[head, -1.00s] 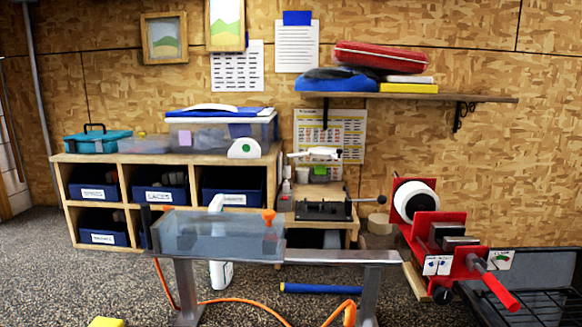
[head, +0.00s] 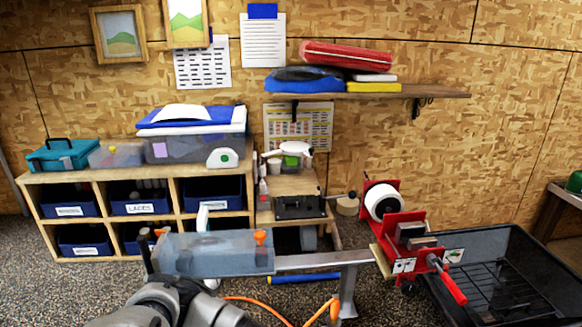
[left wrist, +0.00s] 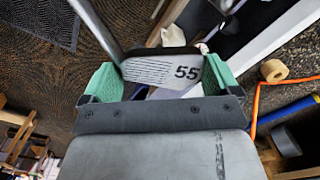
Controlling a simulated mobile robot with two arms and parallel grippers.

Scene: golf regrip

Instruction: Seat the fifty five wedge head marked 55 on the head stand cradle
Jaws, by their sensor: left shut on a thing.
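The wedge head (left wrist: 162,71) is grey and grooved, with a black 55 on its face. In the left wrist view it sits between the green finger pads of my left gripper (left wrist: 158,78), which is shut on it. A grey shaft runs from the head to the upper left. In the head view my left arm shows at the bottom left, and I cannot make out its fingertips or the wedge head there. I cannot pick out the head stand cradle with certainty in either view. My right gripper is in neither view.
A clear tub (head: 215,255) with an orange piece stands on a metal bench (head: 310,261). A red fixture (head: 408,230) with a protruding handle is right of it, beside a black tray (head: 510,290). A cubby shelf (head: 100,176) stands behind. An orange hose (head: 270,307) crosses the floor.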

